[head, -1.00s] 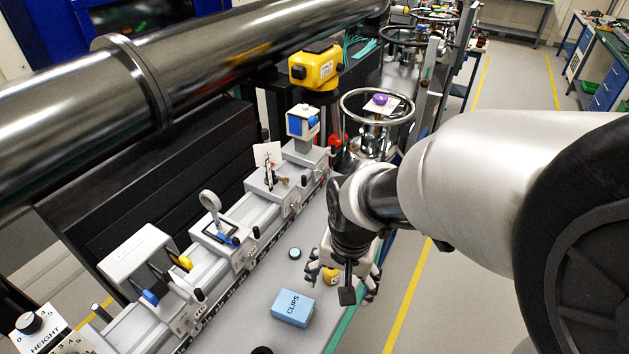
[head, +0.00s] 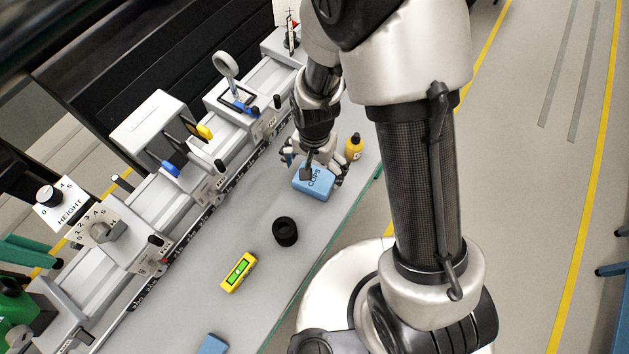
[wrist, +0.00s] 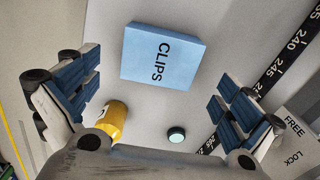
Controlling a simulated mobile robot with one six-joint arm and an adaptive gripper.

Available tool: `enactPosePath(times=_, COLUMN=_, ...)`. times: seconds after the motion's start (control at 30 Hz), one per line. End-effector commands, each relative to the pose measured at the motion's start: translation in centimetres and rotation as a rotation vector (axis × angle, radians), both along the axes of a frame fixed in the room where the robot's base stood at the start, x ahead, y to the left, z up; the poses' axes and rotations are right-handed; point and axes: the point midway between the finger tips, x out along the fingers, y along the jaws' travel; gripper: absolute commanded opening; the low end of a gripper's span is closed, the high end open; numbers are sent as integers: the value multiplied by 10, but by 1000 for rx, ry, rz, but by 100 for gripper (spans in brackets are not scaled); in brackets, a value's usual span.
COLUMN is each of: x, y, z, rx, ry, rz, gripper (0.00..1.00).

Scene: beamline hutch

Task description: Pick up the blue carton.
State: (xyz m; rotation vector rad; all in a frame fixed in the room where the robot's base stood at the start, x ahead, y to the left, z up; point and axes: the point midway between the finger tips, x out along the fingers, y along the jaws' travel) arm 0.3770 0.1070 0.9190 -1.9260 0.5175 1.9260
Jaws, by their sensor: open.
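The blue carton (head: 314,184), a flat box marked CLIPS, lies on the grey bench top. In the wrist view the carton (wrist: 163,56) is ahead of the fingers, a little left of centre, fully visible. My gripper (head: 314,176) is open above the carton in the head view and partly covers it. In the wrist view the gripper's fingers (wrist: 160,90) are spread wide, with nothing between the pads. No contact with the carton shows.
A yellow bottle (head: 354,146) stands close right of the carton; it also shows near the left finger (wrist: 112,122). A small round dark-rimmed disc (wrist: 176,134) lies nearby. A black ring (head: 285,231) and yellow level (head: 238,272) lie nearer. The optical rail (head: 205,180) runs along the left.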

Motion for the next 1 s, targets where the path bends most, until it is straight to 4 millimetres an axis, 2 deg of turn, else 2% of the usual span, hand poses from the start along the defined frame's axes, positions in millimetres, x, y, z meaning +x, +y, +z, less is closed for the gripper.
enactPosePath(times=0.27, x=0, y=0, z=-18, rx=0, ry=1, rz=0, gripper=100)
enactPosePath(times=0.5, x=0, y=-1, z=-54, rx=-1, ry=3, rz=0, gripper=100)
enactPosePath(times=0.57, x=0, y=0, z=-59, rx=-1, ry=2, rz=0, gripper=100)
enactPosePath(times=0.8, x=1, y=0, z=-59, rx=0, ry=-1, rz=0, gripper=99)
enactPosePath(times=1.0, x=1, y=0, z=-59, rx=0, ry=0, rz=0, gripper=86)
